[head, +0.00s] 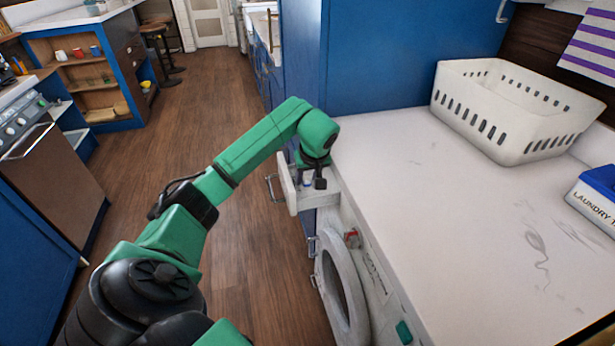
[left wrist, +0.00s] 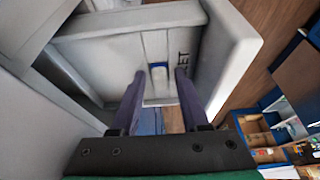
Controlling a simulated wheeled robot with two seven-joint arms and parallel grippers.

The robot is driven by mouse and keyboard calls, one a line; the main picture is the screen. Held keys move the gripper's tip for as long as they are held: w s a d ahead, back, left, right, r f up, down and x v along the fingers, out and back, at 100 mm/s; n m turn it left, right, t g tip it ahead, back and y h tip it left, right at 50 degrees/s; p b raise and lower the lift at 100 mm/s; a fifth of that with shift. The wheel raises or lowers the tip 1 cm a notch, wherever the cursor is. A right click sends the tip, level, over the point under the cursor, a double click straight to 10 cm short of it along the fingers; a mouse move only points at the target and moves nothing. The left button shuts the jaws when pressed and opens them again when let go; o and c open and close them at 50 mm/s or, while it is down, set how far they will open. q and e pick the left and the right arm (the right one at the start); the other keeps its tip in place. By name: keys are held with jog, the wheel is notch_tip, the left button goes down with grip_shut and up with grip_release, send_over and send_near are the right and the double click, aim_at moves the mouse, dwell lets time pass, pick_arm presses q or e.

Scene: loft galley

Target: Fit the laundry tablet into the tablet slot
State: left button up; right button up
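The laundry tablet (left wrist: 158,74) is a small white and blue piece in the open detergent drawer (left wrist: 235,50). In the left wrist view it stands in the narrow channel between two divider lines, beside lettering ending in "LET". How deep it sits I cannot tell. My left gripper (left wrist: 159,77) is open over the drawer, one finger on each side of the tablet with a gap to both. In the head view my left gripper (head: 316,181) is at the pulled-out drawer (head: 287,186), with a bit of blue beside its fingers. My right gripper is out of view.
The washing machine with its round door (head: 343,285) stands below the white countertop (head: 440,215). A white basket (head: 520,115) and a blue and white laundry box (head: 597,195) stand on the counter, to the right. A tall blue cabinet (head: 375,55) rises behind the drawer.

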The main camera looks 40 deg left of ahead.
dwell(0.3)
pick_arm(q)
jog(key=shift+r, duration=0.3)
jog(key=p+v, duration=0.1)
jog(key=v, duration=1)
jog(key=shift+d+r, duration=0.15)
jog(key=shift+r, duration=0.2)
